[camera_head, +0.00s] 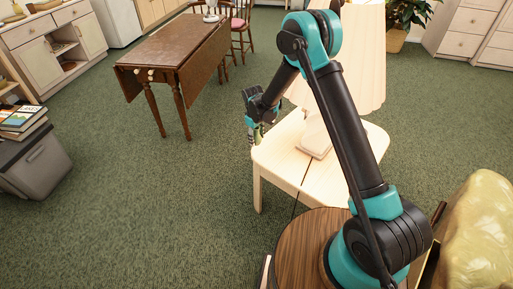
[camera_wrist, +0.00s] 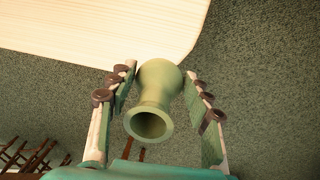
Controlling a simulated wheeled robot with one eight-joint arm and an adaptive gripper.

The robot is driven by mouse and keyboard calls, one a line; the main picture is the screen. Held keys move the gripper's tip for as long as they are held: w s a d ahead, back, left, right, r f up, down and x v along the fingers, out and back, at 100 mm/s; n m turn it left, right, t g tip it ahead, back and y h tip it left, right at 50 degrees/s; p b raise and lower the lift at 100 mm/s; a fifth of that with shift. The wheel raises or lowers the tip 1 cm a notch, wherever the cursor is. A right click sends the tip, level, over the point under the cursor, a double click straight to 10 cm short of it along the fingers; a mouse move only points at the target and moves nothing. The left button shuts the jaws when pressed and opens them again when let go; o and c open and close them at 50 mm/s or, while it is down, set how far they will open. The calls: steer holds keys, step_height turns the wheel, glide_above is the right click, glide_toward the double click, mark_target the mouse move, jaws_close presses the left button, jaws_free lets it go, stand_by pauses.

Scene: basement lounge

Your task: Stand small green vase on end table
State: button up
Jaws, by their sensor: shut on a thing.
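The small green vase (camera_wrist: 158,82) is between the two fingers of my gripper (camera_wrist: 160,88) in the wrist view, its open mouth facing the camera. My gripper is shut on it. In the head view my gripper (camera_head: 254,134) is at the left edge of the pale wooden end table (camera_head: 275,160); the vase is mostly hidden there. The end table's pale top (camera_wrist: 95,25) fills the upper left of the wrist view, with its rounded corner close to the vase. I cannot tell how far the vase is from the tabletop.
A lamp with a pleated shade (camera_head: 355,70) stands on the end table, partly behind my arm. A dark drop-leaf table (camera_head: 175,55) stands further back left. A yellowish seat (camera_head: 480,235) is at the lower right. Green carpet (camera_head: 150,215) is clear on the left.

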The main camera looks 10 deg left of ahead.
mark_target(255, 130)
steer(key=shift+f, duration=3.2)
steer(key=shift+f, duration=0.1)
steer(key=o, duration=1.2)
steer(key=r, duration=0.8)
steer(key=s+r, duration=0.1)
steer(key=r, duration=0.3)
steer(key=shift+a+r, duration=0.15)
steer(key=shift+a, duration=0.15)
